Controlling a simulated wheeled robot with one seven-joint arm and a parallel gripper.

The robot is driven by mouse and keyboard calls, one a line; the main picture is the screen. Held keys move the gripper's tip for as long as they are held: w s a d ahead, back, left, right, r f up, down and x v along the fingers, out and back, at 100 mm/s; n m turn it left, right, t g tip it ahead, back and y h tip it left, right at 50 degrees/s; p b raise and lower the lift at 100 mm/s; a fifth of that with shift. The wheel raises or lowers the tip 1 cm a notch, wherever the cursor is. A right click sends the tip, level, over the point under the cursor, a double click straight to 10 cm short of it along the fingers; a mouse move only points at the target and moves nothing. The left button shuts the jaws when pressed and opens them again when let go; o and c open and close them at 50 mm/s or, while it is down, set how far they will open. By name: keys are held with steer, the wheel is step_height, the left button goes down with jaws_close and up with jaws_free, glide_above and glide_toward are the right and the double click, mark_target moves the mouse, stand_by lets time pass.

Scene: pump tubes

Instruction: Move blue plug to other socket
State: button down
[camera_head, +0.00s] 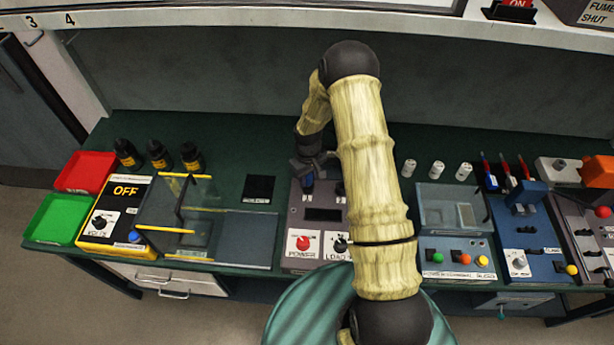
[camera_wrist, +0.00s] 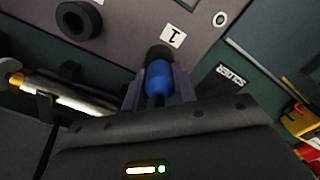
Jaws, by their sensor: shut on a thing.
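My gripper (camera_head: 308,168) is over the back left of the grey pump box (camera_head: 322,232), which has a red POWER knob and a black LOAD knob. Its fingers are shut on the blue plug (camera_head: 308,186). In the wrist view the blue plug (camera_wrist: 158,82) sits between the two fingers. Its far end meets a dark round collar (camera_wrist: 158,53) beside a label reading 1. I cannot tell whether the plug is seated there or just above it. Another dark round socket (camera_wrist: 79,18) is apart from it on the same panel, and it looks empty.
A black pad (camera_head: 258,189) and a glass-sided balance (camera_head: 180,215) lie to the left. A clear-lidded box (camera_head: 452,208) stands to the right, with several white vials behind it. In the wrist view a metal cylinder (camera_wrist: 65,90) is at the left.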

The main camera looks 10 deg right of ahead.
steer(key=shift+s+f+b, duration=0.1)
steer(key=shift+f+b, duration=0.2)
steer(key=shift+f, duration=0.15)
steer(key=c, duration=1)
jaws_free()
steer(key=shift+c, duration=0.2)
step_height(320, 180, up, 18)
steer(key=b, duration=0.4)
steer(key=shift+f, duration=0.25)
steer(key=s+r+m+t, duration=0.1)
steer(key=s+r+m, duration=0.1)
steer(key=s, duration=0.8)
steer(key=s+r+m+t, duration=0.1)
steer(key=s+r+m, duration=0.2)
steer(key=s, duration=0.7)
steer(key=shift+s+r+t, duration=0.2)
steer(key=shift+s+t, duration=0.1)
steer(key=shift+s, duration=0.05)
